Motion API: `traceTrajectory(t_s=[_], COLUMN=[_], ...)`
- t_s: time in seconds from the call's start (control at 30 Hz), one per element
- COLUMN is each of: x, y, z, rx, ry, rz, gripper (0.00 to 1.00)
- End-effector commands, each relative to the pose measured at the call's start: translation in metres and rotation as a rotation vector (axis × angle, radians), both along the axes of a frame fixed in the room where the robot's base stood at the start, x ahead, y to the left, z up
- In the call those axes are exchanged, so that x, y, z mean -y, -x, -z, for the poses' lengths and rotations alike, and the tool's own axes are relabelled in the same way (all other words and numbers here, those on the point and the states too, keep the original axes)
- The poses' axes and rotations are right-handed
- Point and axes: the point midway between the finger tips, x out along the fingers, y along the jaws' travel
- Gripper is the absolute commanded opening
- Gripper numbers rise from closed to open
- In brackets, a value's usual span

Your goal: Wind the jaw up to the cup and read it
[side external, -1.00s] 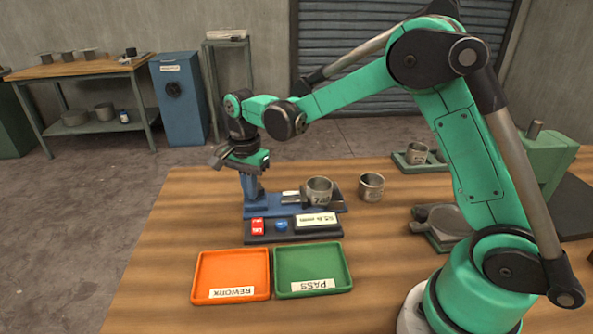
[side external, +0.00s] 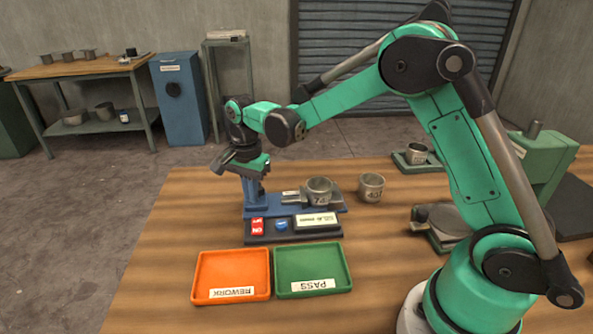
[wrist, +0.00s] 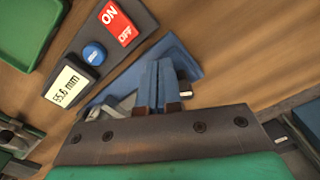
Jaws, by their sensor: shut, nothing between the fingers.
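A blue gauge stand (side external: 254,189) rises at the left end of a blue base. A grey metal cup (side external: 319,190) marked 74 stands upright on the base. The light grey jaw (side external: 292,196) lies just left of the cup; I cannot tell whether they touch. My gripper (wrist: 173,106) is shut and empty, over the top of the stand; in the side view the stand's top is partly hidden by it. The readout (wrist: 68,86) shows a value in mm, seemingly 55.6, the digits not certain. Beside it are a blue button (wrist: 94,53) and a red ON/OFF switch (wrist: 119,23).
A second cup (side external: 370,187) stands right of the gauge. An orange REWORK tray (side external: 262,270) and a green PASS tray (side external: 343,270) lie in front. Another cup (side external: 416,152) stands on a green holder farther back. The wooden tabletop left of the gauge is clear.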

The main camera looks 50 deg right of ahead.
Motion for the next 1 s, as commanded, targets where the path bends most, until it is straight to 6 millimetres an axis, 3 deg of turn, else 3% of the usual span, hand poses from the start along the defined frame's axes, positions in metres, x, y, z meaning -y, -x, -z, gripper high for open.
traceTrajectory(t_s=[1.0], x=[-0.001], y=[-0.017], z=[0.0], rx=[0.005], ry=[0.006], rz=[0.004], gripper=[0.0])
